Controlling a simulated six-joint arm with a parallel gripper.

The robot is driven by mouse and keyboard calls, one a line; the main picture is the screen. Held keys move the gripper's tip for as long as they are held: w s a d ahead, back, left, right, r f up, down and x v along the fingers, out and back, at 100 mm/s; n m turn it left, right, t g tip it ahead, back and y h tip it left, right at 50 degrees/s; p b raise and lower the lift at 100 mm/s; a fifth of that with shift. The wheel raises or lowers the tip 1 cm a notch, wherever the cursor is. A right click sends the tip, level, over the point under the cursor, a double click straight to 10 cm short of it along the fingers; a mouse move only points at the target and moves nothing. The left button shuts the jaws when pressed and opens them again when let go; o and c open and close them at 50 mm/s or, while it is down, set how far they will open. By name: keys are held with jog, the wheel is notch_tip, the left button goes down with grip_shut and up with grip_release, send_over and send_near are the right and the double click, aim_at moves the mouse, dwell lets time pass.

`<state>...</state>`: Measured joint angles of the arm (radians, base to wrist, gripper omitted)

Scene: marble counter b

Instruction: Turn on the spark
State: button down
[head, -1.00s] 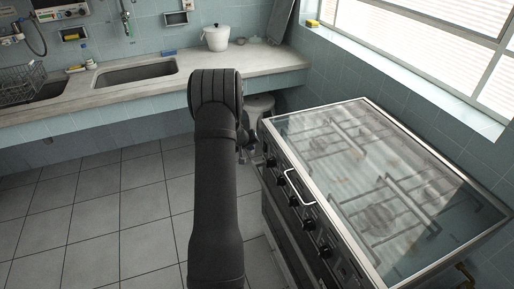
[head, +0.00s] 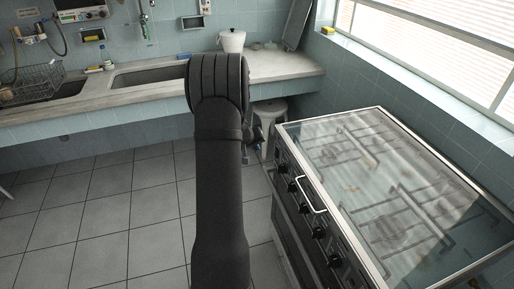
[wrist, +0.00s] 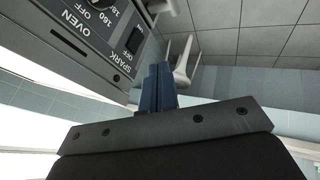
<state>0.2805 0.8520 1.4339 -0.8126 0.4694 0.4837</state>
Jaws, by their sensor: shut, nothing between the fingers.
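The spark switch (wrist: 134,40) is a small black rocker on the stove's dark control panel (wrist: 88,35), beside the printed word SPARK, in the wrist view. My gripper (wrist: 157,70) shows there as two blue fingers pressed together and empty. The fingertips appear just beside the panel's edge, near the SPARK label; I cannot tell whether they touch it. In the head view the stove (head: 385,190) stands at the right with its glass lid down. My dark arm hides most of the gripper there, and I cannot make out the switch.
An oven knob (wrist: 101,4) is near the switch. In the head view a row of black knobs (head: 319,233) and a metal handle (head: 310,196) line the stove front. A white stool (head: 270,112) stands behind, under the counter (head: 285,72). Tiled floor at left is open.

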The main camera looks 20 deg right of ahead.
aim_at(276, 153)
jog(key=shift+a+f, duration=0.2)
jog(key=shift+f, duration=0.35)
jog(key=x, duration=0.3)
jog(key=d+x, duration=0.1)
jog(key=x, duration=0.3)
jog(key=d+x, duration=0.1)
jog(key=x, duration=0.3)
jog(key=shift+s+d+r, duration=0.1)
jog(key=shift+s+r, duration=0.15)
jog(key=shift+s, duration=0.05)
jog(key=shift+d+f, duration=0.1)
jog(key=shift+d, duration=0.6)
